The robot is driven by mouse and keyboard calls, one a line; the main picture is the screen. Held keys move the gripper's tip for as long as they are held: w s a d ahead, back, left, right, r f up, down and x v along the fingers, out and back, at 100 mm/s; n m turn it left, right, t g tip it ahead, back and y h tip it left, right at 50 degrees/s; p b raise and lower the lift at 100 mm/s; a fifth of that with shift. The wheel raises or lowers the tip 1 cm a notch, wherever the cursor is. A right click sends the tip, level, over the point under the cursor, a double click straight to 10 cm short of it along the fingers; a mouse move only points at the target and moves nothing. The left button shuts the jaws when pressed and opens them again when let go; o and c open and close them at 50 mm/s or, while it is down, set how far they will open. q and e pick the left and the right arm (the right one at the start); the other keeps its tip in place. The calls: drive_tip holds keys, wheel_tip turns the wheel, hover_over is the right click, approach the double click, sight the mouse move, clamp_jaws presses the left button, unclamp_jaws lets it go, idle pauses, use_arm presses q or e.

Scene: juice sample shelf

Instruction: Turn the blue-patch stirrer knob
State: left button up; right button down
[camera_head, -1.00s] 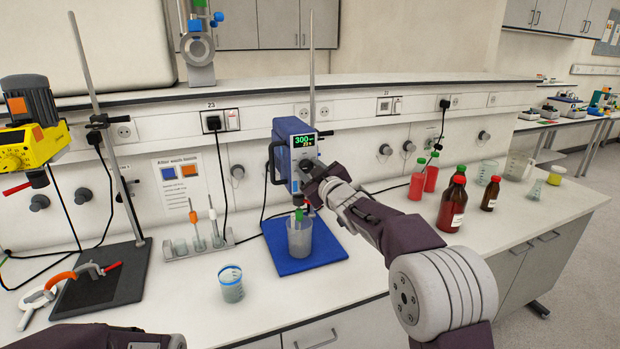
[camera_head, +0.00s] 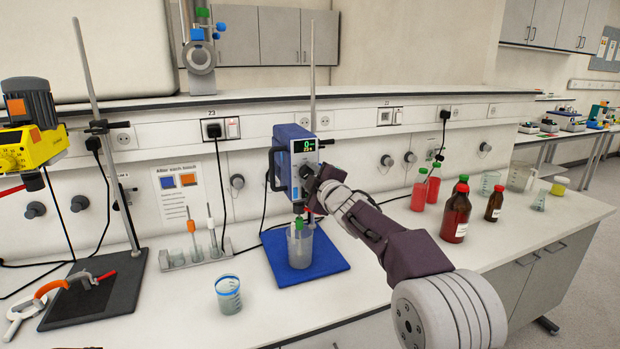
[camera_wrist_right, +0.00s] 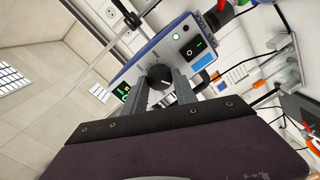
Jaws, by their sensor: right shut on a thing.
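The blue-patch stirrer (camera_head: 284,150) is a blue and white unit on a stand rod, with its display reading 0. In the right wrist view its front panel shows a light blue patch (camera_wrist_right: 204,61), a lit green lamp and a black switch (camera_wrist_right: 193,47). The black knob (camera_wrist_right: 160,74) sits between the fingers of my right gripper (camera_wrist_right: 166,82), which is shut on it. In the head view my right gripper (camera_head: 314,183) covers the knob at the stirrer's front. My left gripper does not show.
Below the stirrer a beaker (camera_head: 300,247) stands on a blue base plate (camera_head: 325,264). A yellow stirrer (camera_head: 30,150) is at the left. Red bottles (camera_head: 456,215) stand at the right. A blue-rimmed beaker (camera_head: 229,295) stands in front.

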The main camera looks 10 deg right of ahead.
idle(0.4)
drive_tip(key=c, duration=1)
unclamp_jaws()
drive_tip(key=shift+o, duration=0.2)
drive_tip(key=b+v, duration=0.2)
drive_tip(key=v, duration=0.7)
